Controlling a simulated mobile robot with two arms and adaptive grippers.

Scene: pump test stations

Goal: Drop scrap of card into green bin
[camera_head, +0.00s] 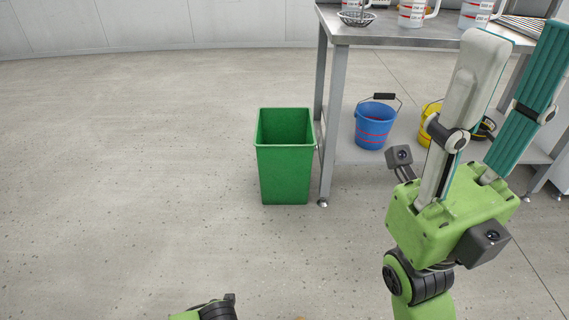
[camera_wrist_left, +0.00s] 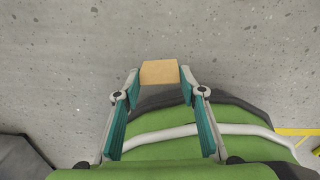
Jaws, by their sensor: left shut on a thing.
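The green bin (camera_head: 285,160) stands upright on the floor near the middle of the head view, its open top facing up. In the left wrist view the scrap of card (camera_wrist_left: 160,71) is a small tan piece held between the fingertips of my left gripper (camera_wrist_left: 161,82), with floor behind it. In the head view only a little of my left arm shows at the bottom edge, well short of the bin. My right gripper (camera_head: 522,45) is raised at the right of the head view, its fingers apart and nothing visible between them.
A metal workbench (camera_head: 400,35) stands just right of the bin, with measuring jugs (camera_head: 412,12) and a wire basket (camera_head: 357,15) on top. A blue bucket (camera_head: 375,125) and a yellow bucket (camera_head: 430,109) sit on its lower shelf. The floor left of the bin and in front of it is clear.

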